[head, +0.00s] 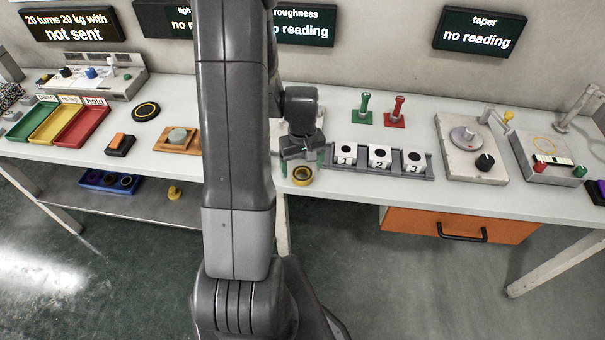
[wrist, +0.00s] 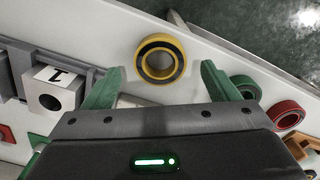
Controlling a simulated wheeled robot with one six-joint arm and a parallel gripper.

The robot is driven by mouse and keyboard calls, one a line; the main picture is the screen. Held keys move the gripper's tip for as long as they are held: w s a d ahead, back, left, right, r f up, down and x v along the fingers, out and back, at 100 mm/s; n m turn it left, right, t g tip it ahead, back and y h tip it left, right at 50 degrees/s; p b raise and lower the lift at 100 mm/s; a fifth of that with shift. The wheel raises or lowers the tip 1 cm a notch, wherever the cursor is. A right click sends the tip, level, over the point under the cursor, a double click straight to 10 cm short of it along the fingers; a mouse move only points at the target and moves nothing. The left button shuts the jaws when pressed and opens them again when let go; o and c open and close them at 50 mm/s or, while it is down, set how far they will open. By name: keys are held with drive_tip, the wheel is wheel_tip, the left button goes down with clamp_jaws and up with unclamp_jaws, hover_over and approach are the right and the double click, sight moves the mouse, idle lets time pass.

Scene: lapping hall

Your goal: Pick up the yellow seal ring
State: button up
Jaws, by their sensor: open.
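The yellow seal ring (head: 302,175) lies on the white bench near its front edge, with a dark inner band. In the wrist view the ring (wrist: 160,60) lies between and just beyond the two green fingertips, apart from both. My gripper (head: 301,160) is open and empty, pointing down above the bench close to the ring. Its green fingers (wrist: 160,82) stand to either side of the ring in the wrist view. My arm hides part of the bench to the left of the ring in the head view.
A grey rack (head: 345,170) with numbered white blocks stands just right of my gripper. A green ring (wrist: 246,87) and a red ring (wrist: 287,115) lie near the right finger in the wrist view. The bench's front edge (wrist: 240,62) is close to the yellow ring.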

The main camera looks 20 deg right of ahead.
drive_tip(key=shift+f, duration=1.05)
drive_tip(key=shift+c, duration=0.4)
drive_tip(key=c, duration=1)
drive_tip(key=shift+r, duration=0.1)
